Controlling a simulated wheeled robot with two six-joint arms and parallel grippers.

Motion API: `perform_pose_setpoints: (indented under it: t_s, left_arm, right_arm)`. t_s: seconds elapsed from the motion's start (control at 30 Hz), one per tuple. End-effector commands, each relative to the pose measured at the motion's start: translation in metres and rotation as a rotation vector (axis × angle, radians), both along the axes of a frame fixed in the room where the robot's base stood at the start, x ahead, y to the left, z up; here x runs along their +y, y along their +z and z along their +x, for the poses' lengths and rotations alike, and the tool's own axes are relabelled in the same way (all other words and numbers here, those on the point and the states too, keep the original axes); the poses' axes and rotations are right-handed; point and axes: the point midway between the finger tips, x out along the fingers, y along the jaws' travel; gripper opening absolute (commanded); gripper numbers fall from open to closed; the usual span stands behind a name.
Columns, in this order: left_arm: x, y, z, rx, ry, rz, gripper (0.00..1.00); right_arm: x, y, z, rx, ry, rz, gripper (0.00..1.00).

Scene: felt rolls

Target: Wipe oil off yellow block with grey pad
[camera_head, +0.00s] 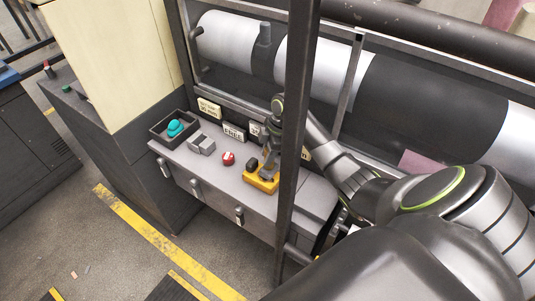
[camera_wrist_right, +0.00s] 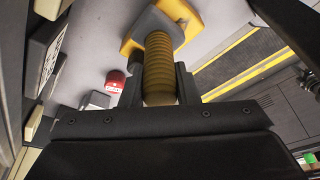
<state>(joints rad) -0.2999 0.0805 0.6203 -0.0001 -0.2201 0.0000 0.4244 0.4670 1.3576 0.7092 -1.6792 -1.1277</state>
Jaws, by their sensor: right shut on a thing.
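The yellow block (camera_head: 261,186) sits on the grey bench top. It also shows at the top of the wrist view (camera_wrist_right: 128,46). My right gripper (camera_head: 268,171) is above it, pointing down. In the wrist view its fingers (camera_wrist_right: 158,76) are shut on the ribbed brownish handle (camera_wrist_right: 159,58) of a grey pad (camera_wrist_right: 150,24). The pad lies over the yellow block and covers part of it. I cannot tell whether the pad presses on it. No oil can be made out. My left gripper is out of view.
A red round item (camera_head: 228,159), a grey stepped block (camera_head: 201,144) and a black tray (camera_head: 158,134) with a teal object (camera_head: 175,127) stand left on the bench. A dark upright post (camera_head: 295,120) stands just right of the block. Large rolls (camera_head: 325,65) lie behind.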

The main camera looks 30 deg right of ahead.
Motion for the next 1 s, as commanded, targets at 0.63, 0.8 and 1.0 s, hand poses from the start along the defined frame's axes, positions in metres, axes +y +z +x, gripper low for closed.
perform_pose_setpoints:
  t_s: [0.63,0.8,1.0]
  left_arm:
    - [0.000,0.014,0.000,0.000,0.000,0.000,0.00]
    - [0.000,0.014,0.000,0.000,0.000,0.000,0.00]
    - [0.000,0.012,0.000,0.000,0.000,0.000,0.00]
  right_arm:
    - [0.022,-0.002,-0.009,-0.001,0.000,0.000,0.05]
    - [0.020,-0.002,-0.008,-0.001,0.000,-0.001,0.05]
    - [0.010,-0.001,-0.004,-0.001,0.000,-0.001,0.05]
